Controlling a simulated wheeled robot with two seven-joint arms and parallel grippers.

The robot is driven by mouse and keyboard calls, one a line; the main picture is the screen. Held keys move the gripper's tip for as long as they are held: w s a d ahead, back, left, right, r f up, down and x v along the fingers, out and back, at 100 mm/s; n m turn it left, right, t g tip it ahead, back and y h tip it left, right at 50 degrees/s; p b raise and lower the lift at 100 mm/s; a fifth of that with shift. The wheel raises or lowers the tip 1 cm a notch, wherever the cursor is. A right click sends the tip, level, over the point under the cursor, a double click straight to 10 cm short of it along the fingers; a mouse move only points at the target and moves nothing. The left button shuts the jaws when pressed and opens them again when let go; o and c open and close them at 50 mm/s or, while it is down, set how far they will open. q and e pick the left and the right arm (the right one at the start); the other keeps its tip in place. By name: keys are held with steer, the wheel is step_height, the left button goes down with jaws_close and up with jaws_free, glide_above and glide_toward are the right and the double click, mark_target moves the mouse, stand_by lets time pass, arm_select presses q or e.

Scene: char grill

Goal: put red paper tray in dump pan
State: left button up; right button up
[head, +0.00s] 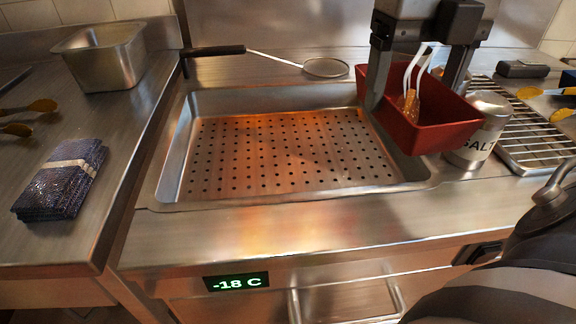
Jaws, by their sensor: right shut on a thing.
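The red paper tray (440,136) is held up at the right, tilted, over the right end of the dump pan. My right gripper (415,92) comes down from the top and is shut on it. A white looped thing and an orange-brown piece (409,104) show in the tray. The dump pan (280,158) is a wide steel pan with a perforated floor, set in the counter. Its floor looks empty, and the tray hides its back right corner. My left gripper is not in view.
A salt can (470,157) stands right of the pan, partly behind the tray. A wire rack (535,145) lies further right. A strainer (326,68) lies behind the pan. A steel container (103,58) and a folded dark cloth bundle (60,182) are on the left counter.

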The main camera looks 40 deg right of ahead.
steer(key=shift+s+d+f+m, duration=0.1)
steer(key=shift+s+f+m, duration=0.15)
steer(key=shift+f, duration=0.15)
steer(key=shift+s+d+f+m, duration=0.1)
steer(key=shift+f+m, duration=0.15)
steer(key=shift+f, duration=0.15)
steer(key=shift+w+f, duration=0.15)
steer(key=w+a+f, duration=0.3)
steer(key=w, duration=0.4)
glide_above(308, 169)
step_height(308, 169, down, 6)
steer(key=shift+s+f, duration=0.15)
steer(key=shift+f, duration=0.3)
step_height(308, 169, down, 2)
steer(key=shift+f+b, duration=0.2)
steer(key=shift+b, duration=0.1)
steer(key=shift+a+f, duration=0.1)
steer(key=shift+f, duration=0.1)
